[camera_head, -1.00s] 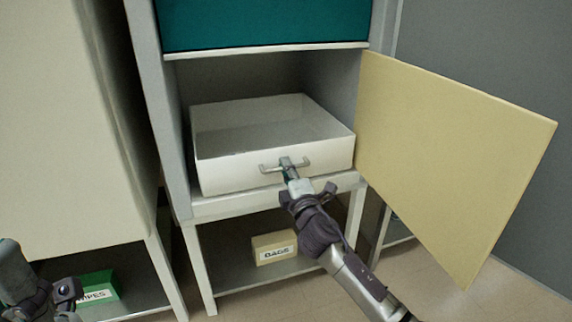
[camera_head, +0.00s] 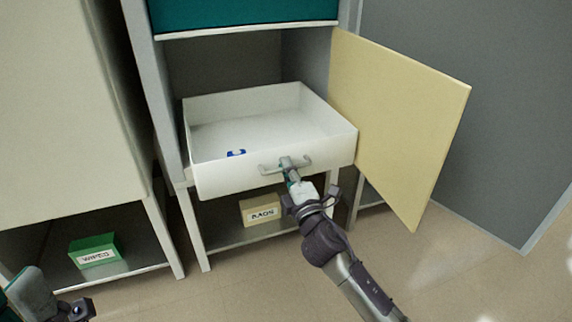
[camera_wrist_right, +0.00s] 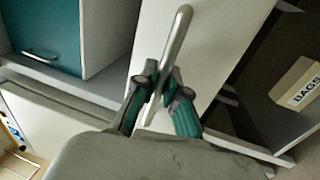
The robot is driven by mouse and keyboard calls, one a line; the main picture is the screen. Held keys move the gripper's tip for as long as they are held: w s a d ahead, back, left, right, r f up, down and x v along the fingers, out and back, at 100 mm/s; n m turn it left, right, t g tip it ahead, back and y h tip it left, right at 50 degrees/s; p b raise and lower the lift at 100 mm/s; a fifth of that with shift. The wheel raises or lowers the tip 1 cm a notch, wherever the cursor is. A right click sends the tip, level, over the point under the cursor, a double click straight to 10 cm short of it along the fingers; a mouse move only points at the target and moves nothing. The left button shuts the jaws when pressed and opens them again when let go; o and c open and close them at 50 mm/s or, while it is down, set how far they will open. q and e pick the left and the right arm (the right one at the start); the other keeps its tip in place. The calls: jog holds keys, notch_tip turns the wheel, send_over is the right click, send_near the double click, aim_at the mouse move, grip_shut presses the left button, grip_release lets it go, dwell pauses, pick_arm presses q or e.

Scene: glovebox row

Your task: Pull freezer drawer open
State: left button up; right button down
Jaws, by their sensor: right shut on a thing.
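The white freezer drawer (camera_head: 225,180) stands pulled out of its cabinet, its open top showing a pale interior with a small blue item (camera_head: 236,153) near the front wall. Its grey bar handle (camera_head: 268,170) is on the front face. My right gripper (camera_head: 288,165) is shut on that handle. In the right wrist view the handle (camera_wrist_right: 178,40) runs between the fingers of the gripper (camera_wrist_right: 160,88). My left gripper (camera_head: 78,308) is at the bottom left corner, partly cut off, and its jaws are unclear.
The cream freezer door (camera_head: 400,120) stands open at the right. A teal drawer front (camera_head: 240,12) is above. A box marked BAGS (camera_head: 260,211) and a green box (camera_head: 95,250) sit on lower shelves. Floor is clear at the right.

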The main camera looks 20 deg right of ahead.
jog(key=c, duration=1.5)
grip_release()
jog(key=s, duration=0.4)
jog(key=s+f, duration=0.1)
jog(key=s, duration=0.3)
jog(key=s+f, duration=0.1)
jog(key=s, duration=0.2)
jog(key=shift+s+d+f, duration=0.2)
jog(key=shift+s, duration=0.2)
